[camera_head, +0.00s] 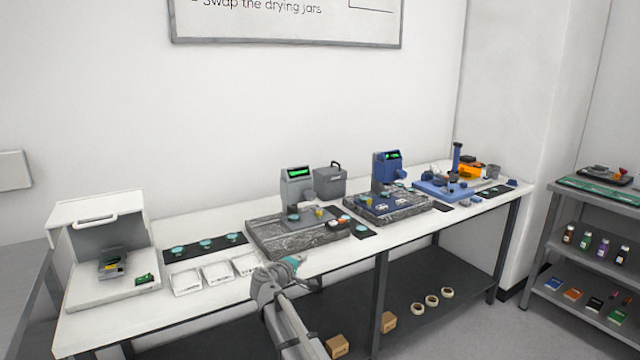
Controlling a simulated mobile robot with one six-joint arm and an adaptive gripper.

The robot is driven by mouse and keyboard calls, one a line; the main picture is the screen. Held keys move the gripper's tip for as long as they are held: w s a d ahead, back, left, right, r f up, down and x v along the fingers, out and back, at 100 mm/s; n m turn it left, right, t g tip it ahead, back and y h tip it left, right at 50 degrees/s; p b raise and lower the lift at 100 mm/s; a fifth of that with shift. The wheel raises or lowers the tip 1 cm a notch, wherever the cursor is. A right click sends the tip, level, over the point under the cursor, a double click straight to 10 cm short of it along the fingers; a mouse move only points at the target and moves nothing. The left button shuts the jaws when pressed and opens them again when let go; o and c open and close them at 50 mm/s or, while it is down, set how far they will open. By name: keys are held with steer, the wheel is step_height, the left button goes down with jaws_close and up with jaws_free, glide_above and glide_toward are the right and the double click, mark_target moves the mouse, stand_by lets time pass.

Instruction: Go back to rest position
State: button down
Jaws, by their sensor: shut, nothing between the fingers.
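My gripper (293,262) is at the end of my grey arm, in the lower middle of the head view. It hangs over the front edge of the white bench (215,299), just in front of the left grey stone slab. It is shut, with nothing seen in it. A small teal shape shows at its tip, and the fingers are too small to make out in detail.
A grey interferometer (297,190) and a blue one (381,172) stand on stone slabs. White trays (217,272) lie left of my gripper, beside an open white cabinet (97,215). A shelf rack (600,255) stands right. Floor shows between bench and rack.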

steer(key=s+d+f+m+g+y, duration=0.2)
steer(key=s+d+f+m+g, duration=0.4)
steer(key=s+d, duration=0.5)
steer(key=s+d+f+m+g+y, duration=0.1)
steer(key=s+d+f+m+g, duration=0.3)
steer(key=s+d+f, duration=0.55)
steer(key=s+d+m+g+y, duration=0.15)
steer(key=s+g+y, duration=0.3)
steer(key=s, duration=0.65)
step_height(320, 180, up, 12)
steer(key=p, duration=1.2)
steer(key=shift+s+d, duration=0.15)
steer(key=shift+d, duration=0.05)
steer(key=shift+n, duration=0.25)
